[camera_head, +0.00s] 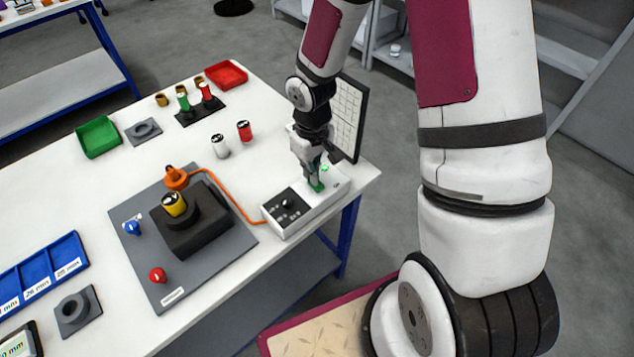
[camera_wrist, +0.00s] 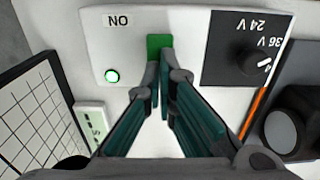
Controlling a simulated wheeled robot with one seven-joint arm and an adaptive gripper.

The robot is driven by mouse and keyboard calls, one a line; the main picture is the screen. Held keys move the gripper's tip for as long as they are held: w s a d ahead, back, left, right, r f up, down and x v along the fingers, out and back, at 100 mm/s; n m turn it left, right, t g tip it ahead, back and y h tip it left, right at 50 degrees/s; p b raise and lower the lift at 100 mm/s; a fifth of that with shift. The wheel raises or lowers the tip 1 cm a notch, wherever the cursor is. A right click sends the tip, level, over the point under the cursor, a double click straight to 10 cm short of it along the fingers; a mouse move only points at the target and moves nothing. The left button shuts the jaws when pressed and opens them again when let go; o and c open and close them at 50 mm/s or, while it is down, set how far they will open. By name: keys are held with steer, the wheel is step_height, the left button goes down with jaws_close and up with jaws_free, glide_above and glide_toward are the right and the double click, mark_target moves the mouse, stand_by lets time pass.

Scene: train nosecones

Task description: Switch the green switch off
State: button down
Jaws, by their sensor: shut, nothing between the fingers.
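In the head view the green switch (camera_head: 317,186) shows just below my gripper (camera_head: 314,176). In the wrist view my gripper (camera_wrist: 161,95) is shut and empty, its fingertips over the near part of the switch. The tips look to be at or touching it; exact contact is hard to tell. The fingers hide part of the switch.
A black panel with a knob (camera_head: 287,203) and voltage marks adjoins the switch. An orange cable (camera_head: 235,205) runs from the box to the grey fixture plate (camera_head: 150,255). A grid board (camera_head: 347,115) stands behind my gripper. Red (camera_head: 244,131) and white cylinders stand to the left.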

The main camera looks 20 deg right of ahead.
steer(key=shift+f, duration=0.3)
steer(key=shift+r+p, duration=1.65)
steer(key=shift+r, duration=1.9)
steer(key=shift+r, duration=0.2)
step_height(320, 180, up, 10)
steer(key=t+h, duration=0.1)
glide_above(320, 182)
steer(key=s+r+m+t+b, duration=0.25)
steer(key=s+r, duration=0.55)
steer(key=r, duration=0.5)
steer(key=s+a+r+m+t+y, duration=0.1)
steer(key=s+r, duration=0.3)
steer(key=s, duration=0.5)
steer(key=shift+a+r+t, duration=0.2)
steer(key=shift+t, duration=0.35)
